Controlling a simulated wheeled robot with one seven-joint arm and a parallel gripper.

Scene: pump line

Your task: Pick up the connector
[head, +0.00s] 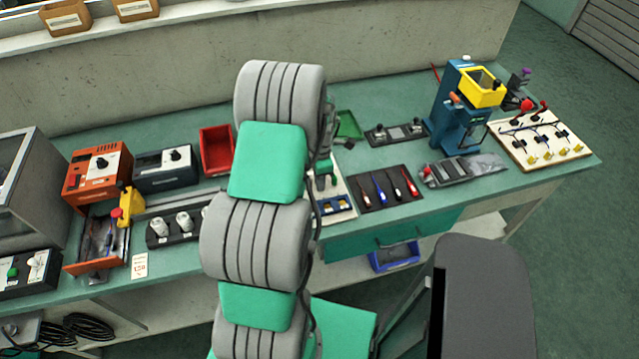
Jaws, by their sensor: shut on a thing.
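My arm rises across the middle of the head view and bends down behind itself toward the bench. My gripper and its fingertips are hidden behind the arm, so what is between the fingers does not show. I cannot make out a connector for certain. A pale tray with blue slots (342,207) is partly hidden just right of the arm. Small grey and green parts show above that tray, and I cannot tell what they belong to.
The green bench (385,225) is crowded. A red bin (216,150) and orange box (97,172) stand left. A dark tool tray (385,190), a blue press with yellow guard (462,105) and a pale fixture board (540,138) stand right. A wall runs behind.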

